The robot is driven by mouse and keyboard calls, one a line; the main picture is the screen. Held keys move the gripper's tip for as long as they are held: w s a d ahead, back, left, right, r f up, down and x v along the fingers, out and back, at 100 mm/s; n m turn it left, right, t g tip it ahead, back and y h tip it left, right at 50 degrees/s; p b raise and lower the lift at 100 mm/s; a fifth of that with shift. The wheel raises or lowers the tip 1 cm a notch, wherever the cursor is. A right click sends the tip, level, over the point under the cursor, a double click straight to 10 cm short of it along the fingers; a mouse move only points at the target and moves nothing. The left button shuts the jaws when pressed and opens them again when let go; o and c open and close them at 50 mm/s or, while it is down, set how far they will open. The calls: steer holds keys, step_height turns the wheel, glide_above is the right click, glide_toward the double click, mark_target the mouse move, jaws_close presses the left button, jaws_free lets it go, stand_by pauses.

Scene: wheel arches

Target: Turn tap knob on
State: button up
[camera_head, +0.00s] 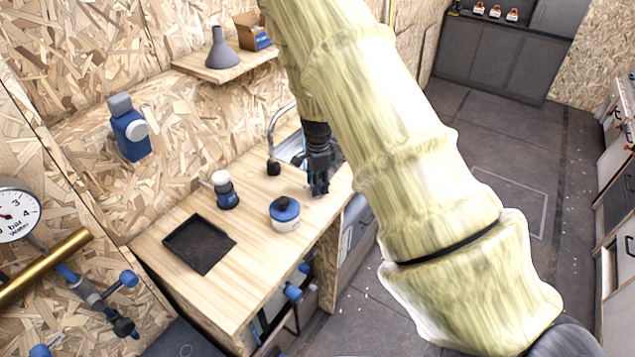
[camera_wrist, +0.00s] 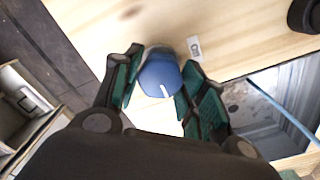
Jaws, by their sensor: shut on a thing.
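The tap knob (camera_wrist: 158,75) is blue with a white mark line and shows between the fingers in the wrist view. My gripper (camera_wrist: 160,62) is shut on it, with a green-padded finger at each side. In the head view my gripper (camera_head: 319,188) points down at the right edge of the wooden counter, and it hides the knob there. A small white label (camera_wrist: 194,48) lies on the wood beside the knob. I cannot make out water at the spout.
The wooden counter (camera_head: 190,275) holds a black tray (camera_head: 199,244), a blue-lidded white jar (camera_head: 285,214) and a blue bottle (camera_head: 224,190). A sink basin (camera_wrist: 262,105) opens beside the knob. A shelf (camera_head: 222,70) with a grey funnel (camera_head: 221,50) is on the wall behind.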

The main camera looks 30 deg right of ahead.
steer(key=o, duration=1)
step_height(320, 180, up, 12)
stand_by(0.6)
